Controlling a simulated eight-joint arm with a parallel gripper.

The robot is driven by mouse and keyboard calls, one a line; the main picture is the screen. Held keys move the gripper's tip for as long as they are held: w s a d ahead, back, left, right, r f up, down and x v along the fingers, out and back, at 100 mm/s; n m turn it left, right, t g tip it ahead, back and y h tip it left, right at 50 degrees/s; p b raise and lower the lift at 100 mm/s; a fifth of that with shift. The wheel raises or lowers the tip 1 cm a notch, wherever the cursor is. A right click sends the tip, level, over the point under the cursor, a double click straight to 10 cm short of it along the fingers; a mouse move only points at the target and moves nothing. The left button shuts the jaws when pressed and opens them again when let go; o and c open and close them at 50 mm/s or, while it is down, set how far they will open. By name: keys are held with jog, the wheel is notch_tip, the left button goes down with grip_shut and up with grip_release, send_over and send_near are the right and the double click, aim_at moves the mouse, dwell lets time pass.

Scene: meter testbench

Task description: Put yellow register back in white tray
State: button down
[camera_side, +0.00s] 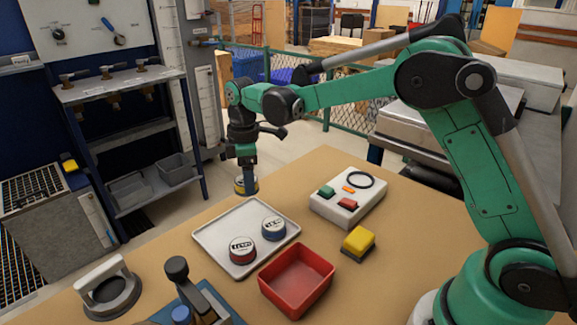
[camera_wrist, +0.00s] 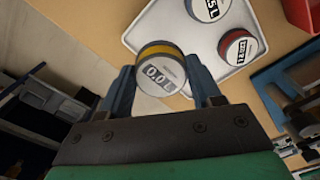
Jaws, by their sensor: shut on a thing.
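My gripper (camera_side: 246,172) is at the far end of the table, beyond the back corner of the white tray. It is shut on the yellow register (camera_side: 247,187), a round meter with a yellow band. In the wrist view the yellow register (camera_wrist: 160,66) sits between my two fingers, its white dial reading "0.0 L". The white tray (camera_side: 213,236) lies on the table and also shows in the wrist view (camera_wrist: 150,22). A blue register (camera_side: 273,228) and a red register (camera_side: 243,251) stand in it. The held register is outside the tray's outline; its height above the table is hard to tell.
A red open box (camera_side: 296,279) stands in front of the tray. A white device with buttons (camera_side: 348,199) and a yellow-topped block (camera_side: 358,243) are to the right. A clamp-like tool (camera_side: 193,297) and a grey ring-shaped item (camera_side: 107,289) stand at the front left.

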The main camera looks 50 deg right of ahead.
aim_at(252, 214)
jog(key=shift+f, duration=3.2)
jog(key=shift+f, duration=0.1)
jog(key=shift+c, duration=0.8)
grip_release()
